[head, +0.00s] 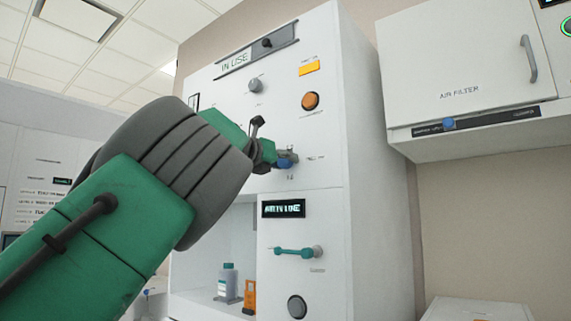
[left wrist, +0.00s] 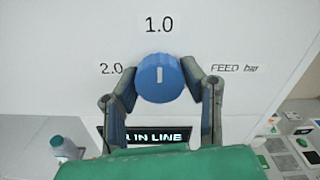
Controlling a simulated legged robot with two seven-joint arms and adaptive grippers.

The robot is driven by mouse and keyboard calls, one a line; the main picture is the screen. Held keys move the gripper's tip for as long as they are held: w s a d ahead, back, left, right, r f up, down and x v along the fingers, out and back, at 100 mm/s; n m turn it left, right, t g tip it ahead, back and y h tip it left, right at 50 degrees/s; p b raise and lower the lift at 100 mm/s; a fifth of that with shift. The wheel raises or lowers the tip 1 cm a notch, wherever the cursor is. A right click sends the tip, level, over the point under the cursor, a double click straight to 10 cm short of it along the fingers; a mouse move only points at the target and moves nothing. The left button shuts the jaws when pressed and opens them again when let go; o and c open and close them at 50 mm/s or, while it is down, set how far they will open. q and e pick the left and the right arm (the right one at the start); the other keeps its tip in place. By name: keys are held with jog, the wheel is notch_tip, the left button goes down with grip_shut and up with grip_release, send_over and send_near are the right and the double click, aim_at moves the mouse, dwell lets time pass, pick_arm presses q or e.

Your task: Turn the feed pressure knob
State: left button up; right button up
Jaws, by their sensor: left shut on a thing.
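The feed pressure knob (left wrist: 159,78) is a round blue knob with a white pointer mark, on the white panel in the left wrist view. Its mark points up toward the label "1.0"; "2.0" is to its left and "FEED bar" to its right. My left gripper (left wrist: 159,82) has one finger on each side of the knob and is shut on it. In the head view my left gripper (head: 277,158) reaches the cabinet front, and the blue knob (head: 286,163) shows partly behind the fingers. My right gripper is not in view.
The white cabinet (head: 350,130) also carries a grey knob (head: 255,85), an orange button (head: 310,101) and a teal handle (head: 297,251). A bottle (head: 227,281) stands in the open bay below. An air filter cabinet (head: 455,70) hangs at right.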

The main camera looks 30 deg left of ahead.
pick_arm(q)
jog(key=o, duration=1.2)
jog(key=shift+w+a+f, duration=0.1)
jog(key=shift+f, duration=0.1)
jog(key=shift+s+r, duration=0.2)
jog(key=shift+s, duration=0.2)
jog(key=s, duration=0.7)
jog(key=s+a, duration=0.1)
jog(key=s, duration=0.3)
jog(key=shift+f, duration=0.25)
